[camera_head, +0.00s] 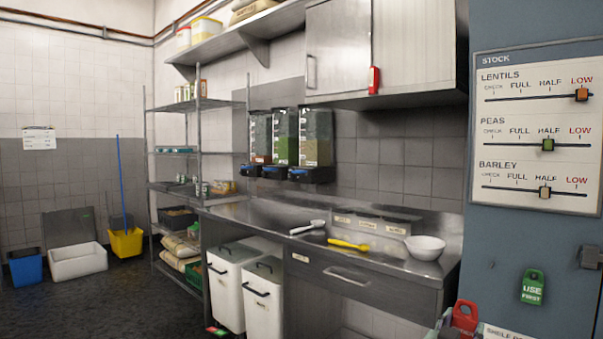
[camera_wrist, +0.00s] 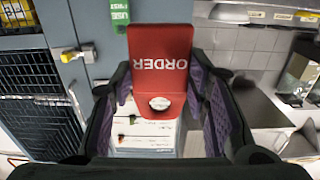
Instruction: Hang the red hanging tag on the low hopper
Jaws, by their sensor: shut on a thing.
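A red tag (camera_wrist: 160,55) with "ORDER" on it, upside down in the wrist view, is between the fingers of my gripper (camera_wrist: 158,92). A white round spot shows near its lower end. In the head view a red tag-like piece (camera_head: 464,315) shows at the lower right; I cannot tell if it is the same tag. Three hoppers hang on the back wall. The left hopper (camera_head: 260,136) has a thin brown layer at its bottom. The middle hopper (camera_head: 285,137) with green contents and the right hopper (camera_head: 317,137) are fuller. My gripper is apart from them.
The stock board (camera_head: 537,130) has its lentils slider at LOW, peas and barley near HALF. A green "USE FIRST" tag (camera_head: 532,287) hangs below. A steel counter (camera_head: 290,213) under the hoppers holds a scoop (camera_head: 307,227), a yellow utensil (camera_head: 348,244) and a white bowl (camera_head: 425,247).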

